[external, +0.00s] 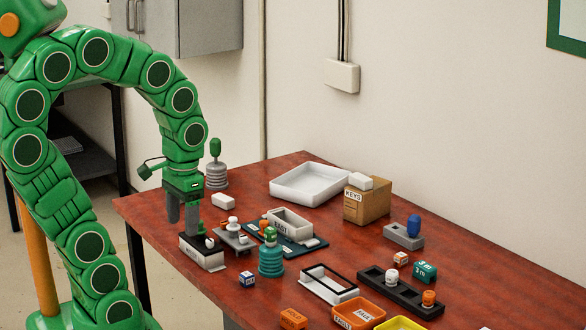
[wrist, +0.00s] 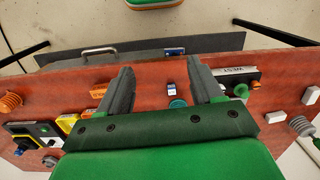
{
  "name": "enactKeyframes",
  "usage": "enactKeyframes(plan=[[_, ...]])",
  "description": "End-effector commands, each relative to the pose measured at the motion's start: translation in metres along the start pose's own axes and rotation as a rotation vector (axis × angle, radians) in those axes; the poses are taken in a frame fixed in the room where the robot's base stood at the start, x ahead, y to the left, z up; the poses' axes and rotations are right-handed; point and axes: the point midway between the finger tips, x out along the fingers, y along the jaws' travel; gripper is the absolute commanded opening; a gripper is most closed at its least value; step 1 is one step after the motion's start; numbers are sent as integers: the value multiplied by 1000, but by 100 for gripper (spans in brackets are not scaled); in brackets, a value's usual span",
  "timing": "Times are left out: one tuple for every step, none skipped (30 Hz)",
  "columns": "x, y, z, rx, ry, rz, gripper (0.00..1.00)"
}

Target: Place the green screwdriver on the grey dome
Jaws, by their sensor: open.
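The grey dome (external: 216,178) is a ribbed grey stack at the table's far left edge. A green upright handle, which looks like the green screwdriver (external: 215,148), stands on top of it. In the wrist view the grey dome (wrist: 302,126) is at the right edge, with the green screwdriver (wrist: 317,143) partly cut off beside it. My gripper (external: 183,213) points down, open and empty, in front and to the left of the dome, apart from it. In the wrist view my gripper (wrist: 161,72) has its fingers wide apart with nothing held between them.
A labelled box (external: 203,255) with a small green piece stands below my gripper. A teal ribbed dome (external: 270,262), a grey stand (external: 237,240) and a grey box (external: 290,222) crowd nearby. A white tray (external: 308,185) and cardboard box (external: 367,204) stand behind.

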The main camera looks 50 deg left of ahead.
Motion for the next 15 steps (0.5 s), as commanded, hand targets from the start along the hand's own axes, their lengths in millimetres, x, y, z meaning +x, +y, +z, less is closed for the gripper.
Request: enactKeyframes(plan=[[-4,7,14,31,-11,11,66],[-4,9,21,44,-25,13,66],[-4,11,30,59,-43,14,66],[-4,12,36,68,-55,14,66],[-4,13,40,75,-63,15,66],[-5,14,45,83,-71,15,66],[-5,15,47,87,-75,15,66],[-5,15,49,90,-78,15,66],[-5,15,50,93,-81,15,66],[-5,15,51,94,-82,15,66],[-5,15,51,94,-83,15,66],[-5,15,51,93,-83,15,66],[-5,15,51,93,-83,15,66],[-5,15,51,93,-83,15,66],[-5,15,51,93,-83,15,66]])
